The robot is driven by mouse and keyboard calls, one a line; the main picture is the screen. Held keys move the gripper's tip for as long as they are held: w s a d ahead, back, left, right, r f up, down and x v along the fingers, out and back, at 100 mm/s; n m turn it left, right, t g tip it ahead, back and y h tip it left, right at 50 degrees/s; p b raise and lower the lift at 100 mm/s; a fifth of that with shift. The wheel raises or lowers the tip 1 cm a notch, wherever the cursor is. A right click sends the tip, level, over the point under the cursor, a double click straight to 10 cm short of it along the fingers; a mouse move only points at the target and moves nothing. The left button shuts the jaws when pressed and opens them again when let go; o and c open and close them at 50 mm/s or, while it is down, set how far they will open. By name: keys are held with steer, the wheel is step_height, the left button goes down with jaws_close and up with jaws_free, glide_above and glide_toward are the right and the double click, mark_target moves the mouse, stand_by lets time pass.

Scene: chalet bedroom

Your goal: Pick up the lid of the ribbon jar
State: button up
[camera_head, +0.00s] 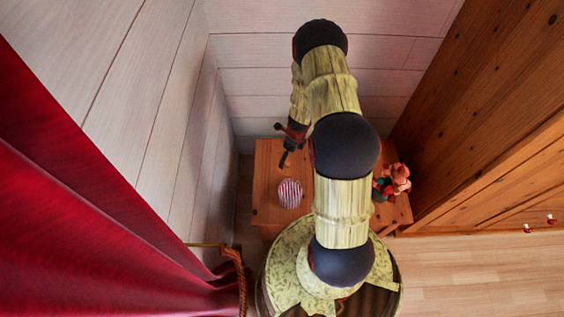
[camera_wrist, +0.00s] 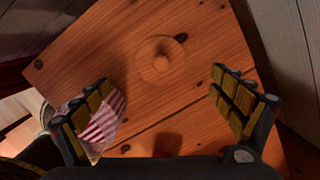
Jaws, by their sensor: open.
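A round wooden lid with a knob (camera_wrist: 161,58) lies flat on the wooden table in the wrist view, close in colour to the table top. I cannot make it out in the head view. A red-and-white striped jar (camera_head: 290,193) stands on the table; it also shows in the wrist view (camera_wrist: 103,128), partly behind the left finger. My gripper (camera_wrist: 160,82) is open and empty, above the table. In the wrist view the lid lies ahead of the gap between the fingertips, and the fingers do not touch it. In the head view my gripper (camera_head: 284,160) is just behind the jar.
The wooden table (camera_head: 268,206) stands in a corner against pale plank walls. A potted red flower (camera_head: 394,180) stands on its right part, partly behind my arm. A red curtain (camera_head: 100,220) hangs at the left. A wooden cabinet (camera_head: 490,120) rises at the right.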

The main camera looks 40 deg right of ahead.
mark_target(288, 164)
steer(key=shift+s+d+f+m, duration=0.1)
steer(key=shift+f+m, duration=0.05)
steer(key=shift+f, duration=0.4)
steer(key=shift+s+d+f+m, duration=0.1)
steer(key=shift+f+m, duration=0.05)
steer(key=shift+f, duration=0.4)
steer(key=f+b, duration=0.1)
steer(key=f, duration=0.1)
steer(key=w+f+b, duration=0.1)
steer(key=f, duration=0.1)
steer(key=f+b, duration=0.2)
steer(key=f, duration=0.1)
steer(key=shift+w+a+f, duration=0.1)
steer(key=shift+w+a, duration=0.05)
steer(key=shift+a, duration=0.1)
steer(key=shift+c, duration=0.6)
steer(key=c, duration=1.1)
